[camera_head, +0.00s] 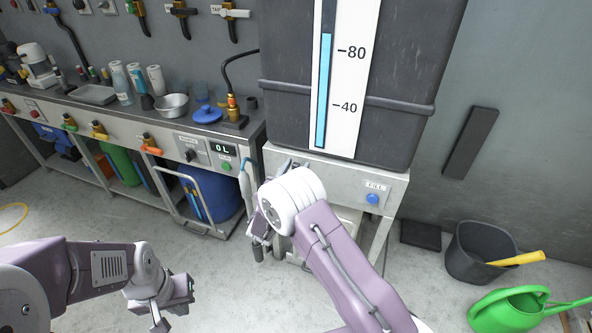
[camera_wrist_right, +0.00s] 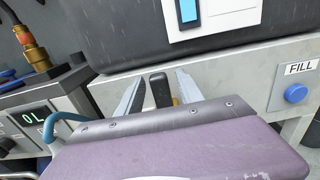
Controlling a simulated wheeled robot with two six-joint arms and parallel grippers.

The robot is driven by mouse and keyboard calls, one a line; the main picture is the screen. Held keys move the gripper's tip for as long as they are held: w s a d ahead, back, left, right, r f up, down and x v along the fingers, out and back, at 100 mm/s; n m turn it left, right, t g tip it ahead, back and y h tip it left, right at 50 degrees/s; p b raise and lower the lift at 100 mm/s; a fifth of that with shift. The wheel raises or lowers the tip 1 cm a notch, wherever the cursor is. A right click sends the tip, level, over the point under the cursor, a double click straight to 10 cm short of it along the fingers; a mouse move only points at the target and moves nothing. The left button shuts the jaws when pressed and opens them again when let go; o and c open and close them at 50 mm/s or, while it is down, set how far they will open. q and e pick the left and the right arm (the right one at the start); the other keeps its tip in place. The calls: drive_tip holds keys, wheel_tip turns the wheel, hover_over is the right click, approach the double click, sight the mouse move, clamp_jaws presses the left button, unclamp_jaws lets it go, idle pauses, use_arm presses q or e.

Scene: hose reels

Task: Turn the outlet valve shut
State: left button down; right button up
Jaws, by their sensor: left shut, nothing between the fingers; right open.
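The outlet valve shows in the right wrist view as a black upright handle (camera_wrist_right: 160,89) with a bit of brass behind it, on the grey stand below the tank. My right gripper (camera_wrist_right: 158,94) is open, with one finger on each side of the handle; contact cannot be told. In the head view the right gripper (camera_head: 292,165) is mostly hidden behind my white wrist, and so is the valve. My left gripper (camera_head: 164,308) is shut and empty, low over the floor at the lower left. The dark tank (camera_head: 400,75) has a blue level column standing above 80.
A blue FILL button (camera_head: 372,198) is on the stand's right front. To the left is a workbench with a display (camera_head: 222,147) reading 0 L, bowls and bottles. A black bucket (camera_head: 478,252) and green watering can (camera_head: 505,311) stand at the right. The floor at centre left is clear.

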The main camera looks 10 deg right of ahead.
clamp_jaws()
idle(1.4)
